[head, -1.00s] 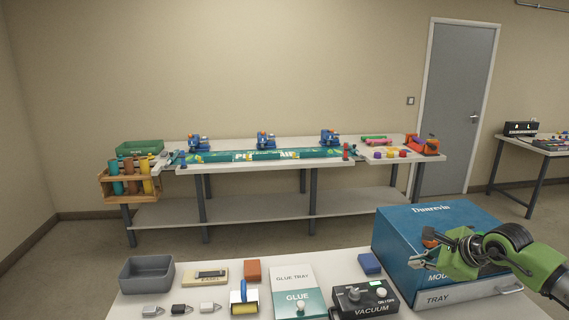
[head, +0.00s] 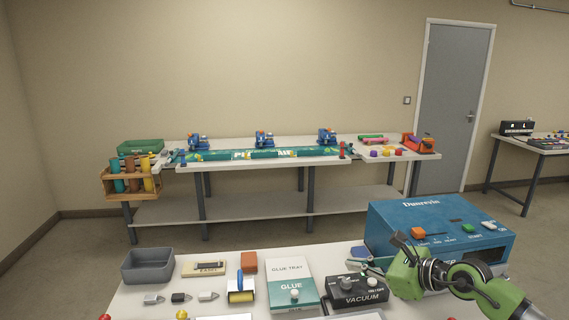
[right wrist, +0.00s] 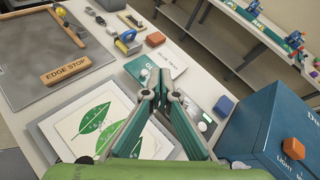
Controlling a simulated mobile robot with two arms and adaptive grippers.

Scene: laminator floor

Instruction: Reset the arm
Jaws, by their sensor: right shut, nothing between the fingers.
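My right arm comes in from the lower right of the head view. Its gripper (head: 362,266) is in front of the blue Duarevin machine (head: 400,218), near the vacuum box. In the right wrist view the two fingers of my right gripper (right wrist: 163,66) meet at their tips, shut and empty, above the near table. My left gripper does not show in either view.
The near table holds a grey bin (head: 147,266), a glue tray (head: 291,286), a roller (head: 241,290) and a vacuum box (head: 350,290). An edge stop (right wrist: 80,70) and a leaf-print sheet (right wrist: 100,125) lie nearer me. A long bench (head: 250,208) stands behind.

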